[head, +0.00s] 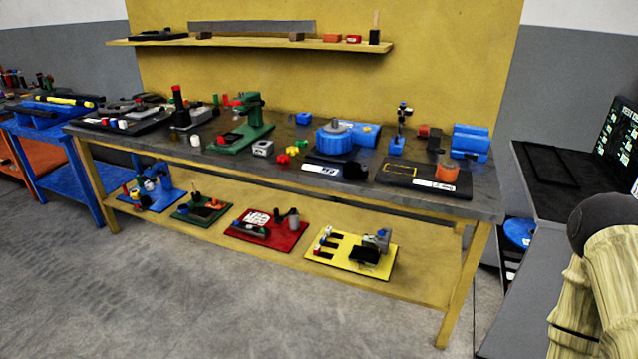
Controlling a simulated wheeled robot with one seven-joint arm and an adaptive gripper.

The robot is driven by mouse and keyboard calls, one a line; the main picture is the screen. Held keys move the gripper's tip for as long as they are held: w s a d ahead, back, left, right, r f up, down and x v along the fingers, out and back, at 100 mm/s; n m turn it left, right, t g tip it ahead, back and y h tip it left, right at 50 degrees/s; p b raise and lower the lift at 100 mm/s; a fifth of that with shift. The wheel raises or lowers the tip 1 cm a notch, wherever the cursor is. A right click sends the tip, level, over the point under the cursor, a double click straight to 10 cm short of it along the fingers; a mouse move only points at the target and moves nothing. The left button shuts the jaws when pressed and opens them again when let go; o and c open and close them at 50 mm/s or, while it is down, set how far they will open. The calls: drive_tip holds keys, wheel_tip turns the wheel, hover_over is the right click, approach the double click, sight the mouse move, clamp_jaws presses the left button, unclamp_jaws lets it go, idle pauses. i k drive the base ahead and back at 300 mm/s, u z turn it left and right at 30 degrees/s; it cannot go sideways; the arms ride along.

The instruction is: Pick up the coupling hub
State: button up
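I cannot tell for sure which piece is the coupling hub. Small candidates on the workbench (290,182) are a grey block with a round opening on top (263,148), an orange cylinder with a dark top (447,170) on a black labelled plate (405,177), and a red and yellow knobbed piece (284,157). A blue ribbed round unit with a grey top (335,141) stands behind a dark plate near the bench's middle. All are small at this distance. My gripper is not in view.
A green machine (246,125) stands left of the bench's middle, and blue units stand at the back right. The lower shelf (215,240) holds several coloured trays. A grey desk with a screen (622,140) is at the right. The floor before the bench is clear.

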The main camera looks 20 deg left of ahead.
sight(352, 170)
drive_tip(key=z, duration=0.05)
drive_tip(key=k, duration=0.6)
drive_tip(key=u, duration=0.75)
drive_tip(key=i, duration=1.45)
drive_tip(key=z, duration=0.2)
